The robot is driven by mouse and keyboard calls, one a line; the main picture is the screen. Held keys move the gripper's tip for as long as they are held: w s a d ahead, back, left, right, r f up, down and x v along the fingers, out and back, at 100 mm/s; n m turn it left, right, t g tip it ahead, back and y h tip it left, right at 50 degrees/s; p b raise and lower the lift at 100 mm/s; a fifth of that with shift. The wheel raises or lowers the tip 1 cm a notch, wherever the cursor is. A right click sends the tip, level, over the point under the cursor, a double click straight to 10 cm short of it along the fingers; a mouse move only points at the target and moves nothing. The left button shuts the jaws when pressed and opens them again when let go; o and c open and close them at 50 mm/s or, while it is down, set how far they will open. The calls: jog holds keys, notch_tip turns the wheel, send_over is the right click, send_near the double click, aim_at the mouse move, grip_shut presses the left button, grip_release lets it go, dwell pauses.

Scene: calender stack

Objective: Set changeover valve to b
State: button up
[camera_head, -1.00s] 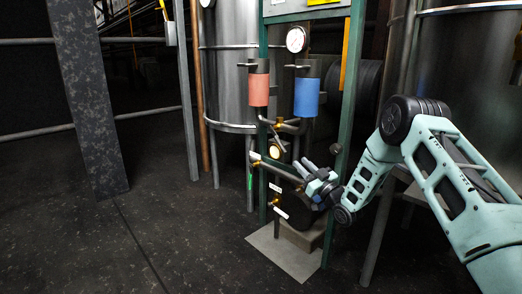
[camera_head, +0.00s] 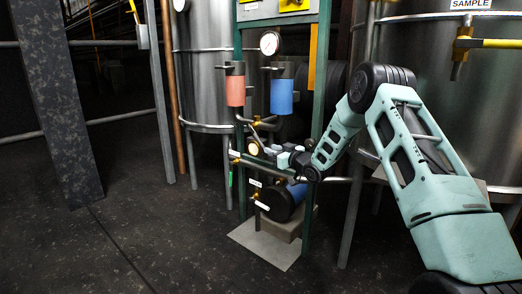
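A changeover valve (camera_head: 253,148) with a pale round face sits on the pipework of a green-framed skid, below a red canister (camera_head: 235,88) and a blue canister (camera_head: 281,94). A thin dark lever appears to slant up from it to the left. Its position letters are too small to read. My gripper (camera_head: 266,148) is at the valve's right side, at about its height, pointing left. I cannot tell whether it touches the valve or lever. The fingers are small and dark, so their opening is unclear.
A pressure gauge (camera_head: 269,43) is above the canisters. Small labelled valves (camera_head: 262,206) and a blue-ended motor or pump (camera_head: 291,200) are below my gripper. Steel tanks (camera_head: 205,85) stand behind and to the right. A grey pillar (camera_head: 55,105) stands left; the floor between is clear.

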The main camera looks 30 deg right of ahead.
aim_at(261, 145)
jog(key=w, duration=0.2)
jog(key=w+b, duration=0.1)
jog(key=w, duration=0.1)
jog(key=w+a, duration=0.1)
jog(key=w, duration=0.2)
jog(key=shift+w+b, duration=0.1)
jog(key=shift+b, duration=0.3)
jog(key=shift+a, duration=0.1)
grip_shut()
jog(key=shift+f, duration=0.1)
